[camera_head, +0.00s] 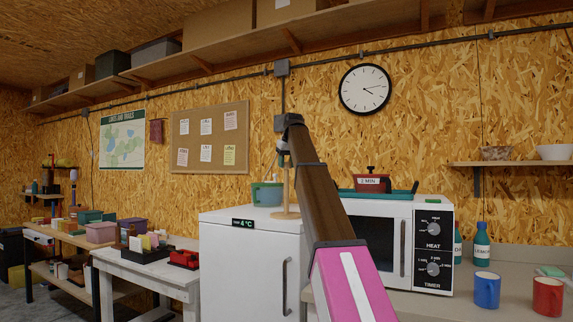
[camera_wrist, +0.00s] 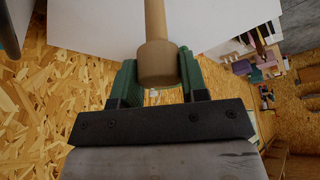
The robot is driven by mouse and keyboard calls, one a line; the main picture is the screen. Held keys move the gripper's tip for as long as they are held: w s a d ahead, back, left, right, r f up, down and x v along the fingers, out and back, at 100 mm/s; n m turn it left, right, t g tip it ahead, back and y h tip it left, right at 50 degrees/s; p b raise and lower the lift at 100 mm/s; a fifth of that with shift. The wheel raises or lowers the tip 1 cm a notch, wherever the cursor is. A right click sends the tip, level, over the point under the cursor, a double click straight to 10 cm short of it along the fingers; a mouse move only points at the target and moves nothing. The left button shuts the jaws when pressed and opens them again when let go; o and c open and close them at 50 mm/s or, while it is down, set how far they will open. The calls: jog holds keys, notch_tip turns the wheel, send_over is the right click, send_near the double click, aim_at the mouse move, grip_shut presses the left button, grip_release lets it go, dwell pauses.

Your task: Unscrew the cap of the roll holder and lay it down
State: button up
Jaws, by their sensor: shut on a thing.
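The roll holder (camera_head: 286,187) is a pale wooden upright post on a round base, standing on top of the white fridge (camera_head: 240,250). Its wooden cap (camera_wrist: 158,66) is a wider round knob at the end of the post (camera_wrist: 155,18) in the wrist view. My gripper (camera_head: 284,153) is at the top of the post, with its green fingers on both sides of the cap. It is shut on the cap. The cap appears in line with the post; I cannot tell whether the thread is still engaged. In the head view the cap is mostly hidden by my gripper.
A microwave (camera_head: 398,240) with a teal tray (camera_head: 400,194) and red pot (camera_head: 371,181) on top is to the right. A white table (camera_head: 150,270) with small items stands left.

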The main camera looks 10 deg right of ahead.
jog(key=shift+n+g+y, duration=0.3)
jog(key=shift+n+y, duration=0.2)
jog(key=shift+n, duration=0.9)
jog(key=shift+n, duration=0.7)
jog(key=shift+n+g+y, duration=0.3)
jog(key=shift+n+y, duration=0.1)
jog(key=shift+n, duration=0.4)
jog(key=n, duration=0.2)
jog(key=shift+n+g+y, duration=0.4)
